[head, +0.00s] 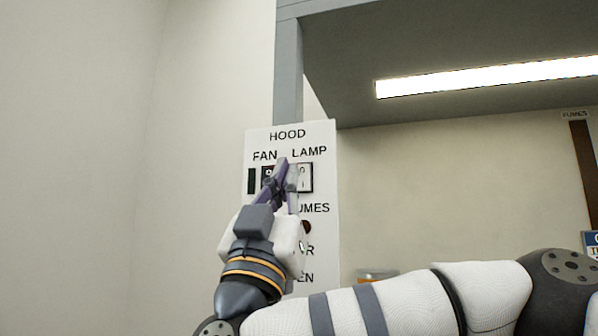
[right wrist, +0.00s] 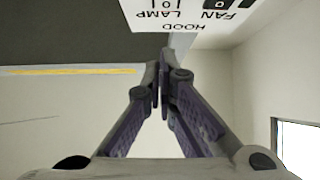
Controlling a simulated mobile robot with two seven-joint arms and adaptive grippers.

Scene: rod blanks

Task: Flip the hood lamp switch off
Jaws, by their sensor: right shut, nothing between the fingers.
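The white hood panel (head: 320,140) carries the labels HOOD, FAN and LAMP. The lamp switch (head: 306,177) is a white rocker in a dark frame under LAMP; its left part is hidden by my gripper. The fan switch (head: 267,172) is dark and partly covered. My right gripper (head: 285,163) is shut and empty, with its fingertips in front of the panel between the two switches. I cannot tell whether they touch it. In the right wrist view the shut fingers (right wrist: 165,65) point toward the upside-down panel (right wrist: 185,15). My left gripper is not in view.
The hood lamp (head: 490,77) glows white under the hood. A grey post (head: 288,70) stands behind the panel. Lower panel lettering and a round brown spot (head: 307,227) are partly hidden by my arm. A brown strip labelled FUMES (head: 584,160) is at the right. The left wall is clear.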

